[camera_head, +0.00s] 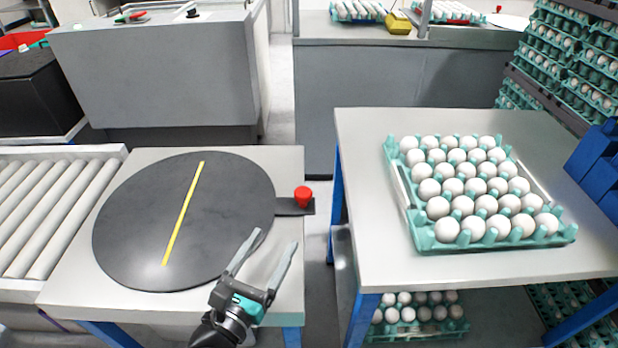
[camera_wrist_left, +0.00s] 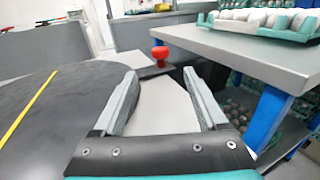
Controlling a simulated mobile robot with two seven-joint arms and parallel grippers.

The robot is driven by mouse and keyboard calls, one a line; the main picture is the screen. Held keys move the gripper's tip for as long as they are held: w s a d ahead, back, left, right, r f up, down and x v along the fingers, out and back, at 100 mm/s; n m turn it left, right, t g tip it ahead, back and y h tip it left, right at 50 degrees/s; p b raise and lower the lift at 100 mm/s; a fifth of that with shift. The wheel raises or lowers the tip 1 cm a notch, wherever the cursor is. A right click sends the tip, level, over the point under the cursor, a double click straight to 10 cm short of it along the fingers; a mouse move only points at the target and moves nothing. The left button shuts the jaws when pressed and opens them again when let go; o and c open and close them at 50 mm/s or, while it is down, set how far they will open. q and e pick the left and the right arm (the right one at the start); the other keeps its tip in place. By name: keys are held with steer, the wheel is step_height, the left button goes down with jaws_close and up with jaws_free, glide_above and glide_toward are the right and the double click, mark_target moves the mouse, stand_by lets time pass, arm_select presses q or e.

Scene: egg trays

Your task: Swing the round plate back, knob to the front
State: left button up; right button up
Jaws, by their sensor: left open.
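The round plate (camera_head: 140,220) is a dark grey disc with a yellow stripe, lying flat on the left table; part of it shows in the left wrist view (camera_wrist_left: 60,120). A dark arm sticks out from its right side and bears the red knob (camera_head: 303,196), which overhangs near the table's right edge. The knob also shows in the left wrist view (camera_wrist_left: 159,54), ahead of the fingers. My left gripper (camera_head: 275,241) is open and empty, in front of the knob and apart from it, by the plate's right front edge. My right gripper is not in view.
A teal tray of eggs (camera_head: 400,205) stands on the right table (camera_head: 370,270), across a narrow gap. A roller conveyor (camera_head: 50,210) adjoins the left table (camera_head: 290,165). Stacked egg trays (camera_head: 555,55) and a blue object (camera_head: 598,165) are at the right.

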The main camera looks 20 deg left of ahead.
mark_target(300, 197)
arm_select(q)
steer(key=shift+w, duration=0.35)
steer(key=w, duration=0.2)
steer(key=w+p, duration=0.1)
steer(key=w, duration=0.1)
steer(key=w+p, duration=0.1)
steer(key=w, duration=0.2)
steer(key=shift+d+r, duration=0.15)
steer(key=shift+d, duration=0.25)
steer(key=w, duration=0.5)
steer(key=shift+w+d, duration=0.35)
steer(key=shift+w, duration=0.05)
steer(key=shift+w+d, duration=0.1)
steer(key=shift+w, duration=0.6)
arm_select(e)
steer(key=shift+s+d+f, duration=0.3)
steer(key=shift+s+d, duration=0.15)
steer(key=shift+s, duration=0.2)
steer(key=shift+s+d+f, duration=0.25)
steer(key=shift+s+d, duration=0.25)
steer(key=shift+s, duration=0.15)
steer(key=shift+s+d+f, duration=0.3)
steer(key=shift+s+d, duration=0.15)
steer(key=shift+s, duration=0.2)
arm_select(q)
jaws_close()
